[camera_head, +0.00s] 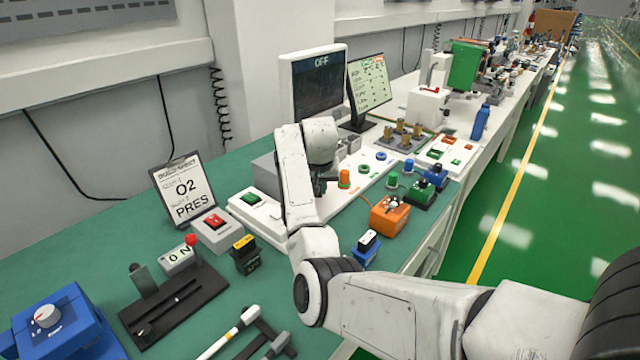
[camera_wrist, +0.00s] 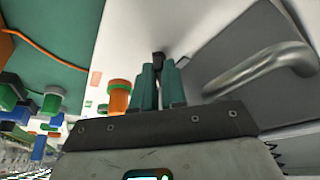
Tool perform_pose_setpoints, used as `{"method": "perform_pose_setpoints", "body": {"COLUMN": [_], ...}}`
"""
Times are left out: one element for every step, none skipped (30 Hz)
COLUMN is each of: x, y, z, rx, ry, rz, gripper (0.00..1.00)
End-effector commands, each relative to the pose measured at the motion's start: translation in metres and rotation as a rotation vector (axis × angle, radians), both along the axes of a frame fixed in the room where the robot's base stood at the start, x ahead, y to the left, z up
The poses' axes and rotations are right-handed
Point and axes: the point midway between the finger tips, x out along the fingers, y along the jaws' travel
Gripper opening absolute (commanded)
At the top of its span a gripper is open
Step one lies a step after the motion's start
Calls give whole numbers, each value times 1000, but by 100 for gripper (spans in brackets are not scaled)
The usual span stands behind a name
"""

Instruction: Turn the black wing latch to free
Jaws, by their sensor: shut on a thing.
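The black wing latch (camera_wrist: 158,57) shows as a small dark piece at the tips of my gripper's teal fingers in the wrist view. My gripper (camera_wrist: 158,75) is shut on it, and the fingers cover most of it, so its turn angle cannot be read. In the head view my gripper (camera_head: 325,186) reaches down beside the grey box on the bench; my own wrist hides the latch there.
A grey panel with a metal bar handle (camera_wrist: 262,68) lies right of my fingers in the wrist view. An orange-and-green knob (camera_wrist: 118,97) stands close on the left. In the head view a monitor reading OFF (camera_head: 320,88) stands behind my arm, and an orange box (camera_head: 389,216) in front.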

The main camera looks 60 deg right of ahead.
Motion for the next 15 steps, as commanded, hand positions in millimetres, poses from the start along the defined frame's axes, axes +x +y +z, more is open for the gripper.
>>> {"method": "perform_pose_setpoints", "body": {"x": [1,2,2,2,2,2,2,2,2,2,2,2,2,2,2], "y": [1,1,1,1,1,1,1,1,1,1,1,1,1,0,0], "z": [3,2,2,2,2,1,1,1,1,1,1,1,1,1,1], "rx": [0,0,1,0,0,-1,-1,-1,-2,-2,-2,-3,-3,-2,-2], "ry": [2,1,1,0,1,0,0,-1,-1,-1,-1,-2,-2,-2,-2], "rz": [-30,-48,-70,-87,-98,-109,-115,-119,-121,-122,-122,-121,-121,-121,-121], "gripper": [0,0,0,0,0,0,0,0,0,0,0,0,0,0,0]}}
